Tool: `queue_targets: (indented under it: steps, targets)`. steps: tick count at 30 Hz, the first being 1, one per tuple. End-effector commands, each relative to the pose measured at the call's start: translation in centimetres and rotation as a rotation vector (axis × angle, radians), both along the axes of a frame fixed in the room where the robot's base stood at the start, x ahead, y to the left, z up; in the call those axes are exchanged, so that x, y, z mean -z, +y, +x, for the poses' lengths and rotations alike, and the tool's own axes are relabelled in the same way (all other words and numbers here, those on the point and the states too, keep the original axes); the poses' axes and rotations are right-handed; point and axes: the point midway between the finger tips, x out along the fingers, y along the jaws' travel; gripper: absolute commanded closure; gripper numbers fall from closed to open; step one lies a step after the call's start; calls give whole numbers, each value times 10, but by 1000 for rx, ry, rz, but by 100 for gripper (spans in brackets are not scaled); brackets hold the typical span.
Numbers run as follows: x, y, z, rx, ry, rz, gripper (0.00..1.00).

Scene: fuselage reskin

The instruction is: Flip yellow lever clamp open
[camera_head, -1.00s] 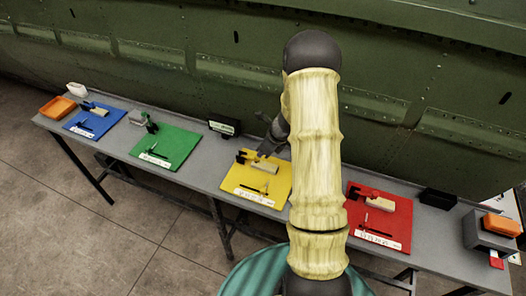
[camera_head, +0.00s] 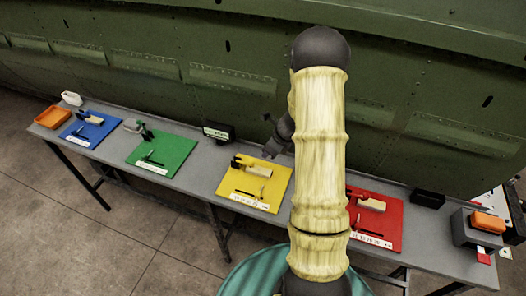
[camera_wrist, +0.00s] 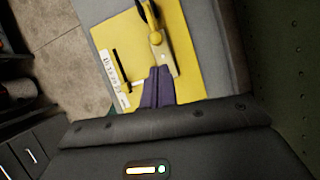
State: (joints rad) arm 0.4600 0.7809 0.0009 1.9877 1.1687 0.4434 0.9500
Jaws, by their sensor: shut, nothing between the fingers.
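The clamp (camera_head: 258,168) lies on the yellow mat (camera_head: 230,192), with a pale block and a dark lever part at its left end. In the wrist view the clamp's pale block (camera_wrist: 168,58) carries a small yellow knob (camera_wrist: 155,38), and its dark arms (camera_wrist: 149,14) run to the top edge. My gripper (camera_wrist: 160,72) is shut and empty, its fingertips over or close beside the near end of the pale block. Contact cannot be told. In the head view my gripper (camera_head: 269,151) is partly hidden behind my arm, just behind the clamp.
Blue (camera_head: 88,131), green (camera_head: 172,160) and red (camera_head: 388,228) mats with similar clamps lie along the grey bench (camera_head: 202,178). A small dark display (camera_head: 217,131) stands behind. The green fuselage wall (camera_head: 200,50) rises at the back edge.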

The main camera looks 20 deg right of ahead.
Motion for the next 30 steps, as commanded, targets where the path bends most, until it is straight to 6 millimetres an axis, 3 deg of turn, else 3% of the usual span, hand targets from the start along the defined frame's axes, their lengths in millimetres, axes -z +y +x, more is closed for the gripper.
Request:
queue_targets:
  steps: [3,10,22,30]
  targets:
    - [-20,-8,-8,-6,0,1,100]
    - [-32,-23,-19,-5,0,1,100]
    - [-30,-27,-20,1,-2,3,100]
    - [-8,-30,-19,-29,-51,55,100]
